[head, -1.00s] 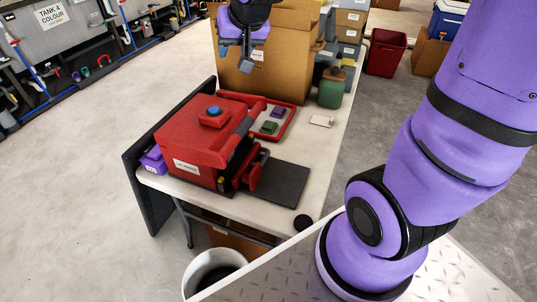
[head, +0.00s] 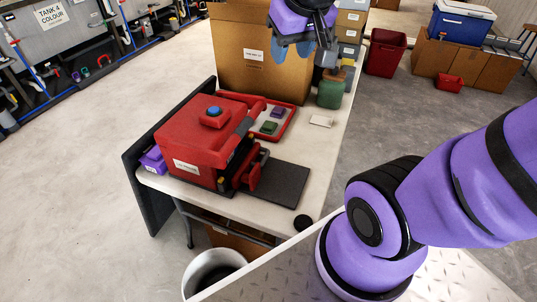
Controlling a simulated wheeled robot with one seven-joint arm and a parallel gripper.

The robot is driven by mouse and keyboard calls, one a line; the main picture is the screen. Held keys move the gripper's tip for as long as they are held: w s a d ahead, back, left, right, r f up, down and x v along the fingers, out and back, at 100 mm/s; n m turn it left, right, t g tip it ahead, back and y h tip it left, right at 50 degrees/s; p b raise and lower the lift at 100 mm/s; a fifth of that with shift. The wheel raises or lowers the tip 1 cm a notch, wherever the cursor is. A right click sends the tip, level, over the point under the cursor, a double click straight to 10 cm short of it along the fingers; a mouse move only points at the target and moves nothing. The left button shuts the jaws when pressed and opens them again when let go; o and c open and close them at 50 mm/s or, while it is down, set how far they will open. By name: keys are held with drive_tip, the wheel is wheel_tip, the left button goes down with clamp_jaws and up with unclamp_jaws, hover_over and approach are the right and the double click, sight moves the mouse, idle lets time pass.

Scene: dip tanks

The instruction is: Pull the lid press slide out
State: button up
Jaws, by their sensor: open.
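The lid press (head: 200,138) is a red box-shaped machine with a blue button on top and a white label on its front. It stands on the white table (head: 302,214). Its slide shows on the right side as a red handle piece (head: 253,174) above a dark flat plate (head: 278,185) lying on the table. I cannot tell how far the slide is out. My gripper (head: 303,48) is at the top of the view, above and behind the press, in front of the cardboard box. It is open and apart from the press. Its fingertips are partly hard to make out.
A red tray (head: 291,123) with a green and a purple piece lies behind the press. A large cardboard box (head: 240,75) stands at the back.

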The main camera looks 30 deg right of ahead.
drive_tip(key=w+d+f+m+g, duration=0.1)
drive_tip(key=w+d+f, duration=0.1)
drive_tip(key=w+f, duration=0.15)
drive_tip(key=w+d+f+g, duration=0.1)
drive_tip(key=w+d+f, duration=0.15)
drive_tip(key=f, duration=0.25)
drive_tip(key=m+t+y, duration=0.2)
drive_tip(key=m+y, duration=0.3)
drive_tip(key=m, duration=0.3)
hover_over(267, 156)
drive_tip(key=s+d, duration=0.4)
drive_tip(key=s, duration=0.1)
wheel_tip(267, 156, down, 30)
drive_tip(key=x, duration=1)
drive_tip(key=shift+w+f, duration=0.3)
drive_tip(key=shift+c, duration=0.2)
clamp_jaws()
